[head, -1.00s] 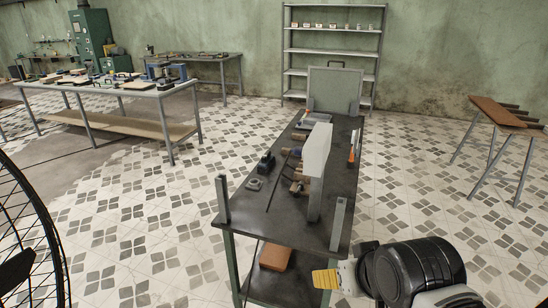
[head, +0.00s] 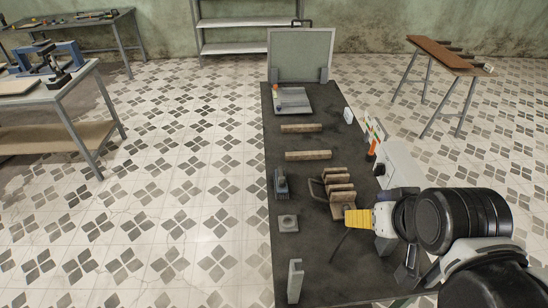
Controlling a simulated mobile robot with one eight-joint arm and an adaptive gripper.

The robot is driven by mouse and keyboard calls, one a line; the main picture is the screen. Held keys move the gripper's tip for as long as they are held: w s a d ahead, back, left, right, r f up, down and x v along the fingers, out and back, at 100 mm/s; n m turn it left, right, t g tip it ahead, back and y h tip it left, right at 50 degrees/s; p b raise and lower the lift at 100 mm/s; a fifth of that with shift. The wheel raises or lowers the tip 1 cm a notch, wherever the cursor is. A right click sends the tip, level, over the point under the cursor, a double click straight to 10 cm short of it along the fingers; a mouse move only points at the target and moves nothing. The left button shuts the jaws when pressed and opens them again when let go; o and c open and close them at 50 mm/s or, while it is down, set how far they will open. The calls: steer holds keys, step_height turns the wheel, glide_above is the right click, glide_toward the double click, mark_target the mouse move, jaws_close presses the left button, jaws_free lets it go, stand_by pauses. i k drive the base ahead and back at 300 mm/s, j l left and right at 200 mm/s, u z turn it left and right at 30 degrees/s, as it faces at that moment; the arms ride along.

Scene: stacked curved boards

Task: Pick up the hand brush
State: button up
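I cannot tell for certain which item is the hand brush. Two long brown bars lie crosswise on the dark workbench (head: 240,290), a far bar (head: 301,128) and a nearer bar (head: 308,155); either might be a brush. My gripper (head: 354,218), with yellow fingers, comes in from the right over the bench's near right part. It is beside the brown slatted wooden piece (head: 340,192), and I cannot tell whether they touch. The gap between the fingers is not visible, and I see nothing clearly held.
A small dark tool (head: 281,184) and a grey square block (head: 288,223) lie on the left side. A metal post (head: 295,281) stands at the near edge. A pale panel (head: 400,168) and orange-handled tools (head: 372,148) are at the right. A framed board (head: 300,54) closes the far end.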

mark_target(280, 180)
steer(key=i+j+z, duration=0.3)
steer(key=j, duration=0.35)
steer(key=j+z, duration=0.3)
steer(key=j, duration=0.35)
steer(key=j+z, duration=0.3)
steer(key=j, duration=0.4)
steer(key=i+j+z, duration=0.3)
steer(key=j+z, duration=0.15)
steer(key=i+j+z, duration=0.2)
steer(key=j, duration=0.15)
steer(key=k, duration=0.1)
